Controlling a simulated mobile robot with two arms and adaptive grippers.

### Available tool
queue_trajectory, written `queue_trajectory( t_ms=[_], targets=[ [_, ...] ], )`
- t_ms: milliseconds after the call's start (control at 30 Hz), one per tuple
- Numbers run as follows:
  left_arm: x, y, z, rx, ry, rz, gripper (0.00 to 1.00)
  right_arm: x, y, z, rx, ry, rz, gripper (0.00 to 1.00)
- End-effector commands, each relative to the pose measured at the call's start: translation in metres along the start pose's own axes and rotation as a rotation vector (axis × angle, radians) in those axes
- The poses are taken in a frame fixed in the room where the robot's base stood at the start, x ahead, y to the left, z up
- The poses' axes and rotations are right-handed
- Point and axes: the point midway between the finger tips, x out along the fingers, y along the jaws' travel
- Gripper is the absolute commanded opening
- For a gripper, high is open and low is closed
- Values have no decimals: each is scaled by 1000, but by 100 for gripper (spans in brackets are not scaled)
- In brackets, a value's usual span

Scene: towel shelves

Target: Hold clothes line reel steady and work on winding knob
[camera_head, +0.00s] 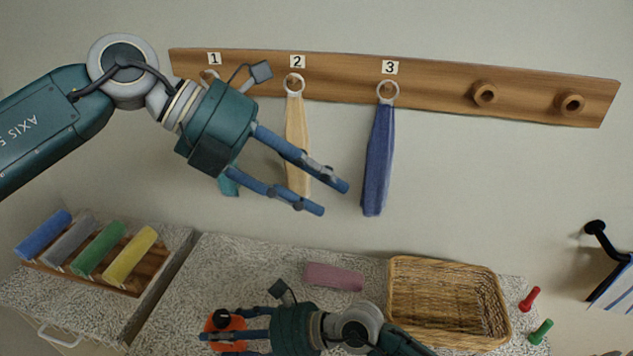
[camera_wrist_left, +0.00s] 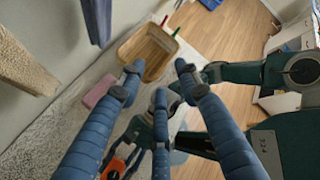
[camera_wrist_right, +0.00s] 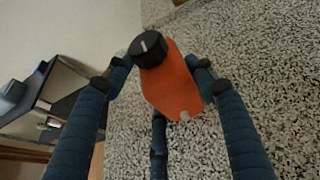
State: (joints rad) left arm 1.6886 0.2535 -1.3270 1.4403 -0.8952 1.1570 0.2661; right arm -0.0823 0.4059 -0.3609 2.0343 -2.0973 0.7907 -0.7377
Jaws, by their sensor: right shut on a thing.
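The orange reel body (camera_wrist_right: 175,88) carries a round black knob with a white line (camera_wrist_right: 149,48) at its upper end in the right wrist view. In the head view the reel (camera_head: 236,322) is low at centre left, over the speckled counter and partly hidden by fingers. My right gripper (camera_head: 207,325) is shut on the reel, with fingers on either side of it; the knob is uncovered. My left gripper (camera_head: 331,198) is open and empty, high above the counter in front of the hanging towels. No line shows clearly.
A wooden rail (camera_head: 440,88) holds cream (camera_head: 297,140) and blue (camera_head: 378,160) towels. A rack of rolled towels (camera_head: 135,285) stands left.

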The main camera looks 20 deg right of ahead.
Motion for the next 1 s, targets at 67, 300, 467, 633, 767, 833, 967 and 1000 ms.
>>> queue_trajectory(
  t_ms=[67,300,467,633,767,833,967,1000],
  targets=[
    [-1,-1,0,1,-3,-3,34,0,0,0,0,-1,0,25],
    [0,-1,0,1,-2,-2,42,0,0,0,0,-1,0,25],
    [0,-1,0,1,-2,-1,45,0,0,0,0,-1,-1,25],
    [5,23,-23,14,74,87,45,0,0,0,0,-1,-1,25],
    [2,74,-68,30,223,288,45,0,0,0,0,-1,-1,25],
    [-7,104,-91,32,303,413,45,0,0,1,0,-1,0,25],
    [-31,147,-121,25,413,614,45,0,0,1,0,-1,0,25],
    [-38,156,-127,22,436,661,45,0,0,1,0,-1,0,25]
  ],
)
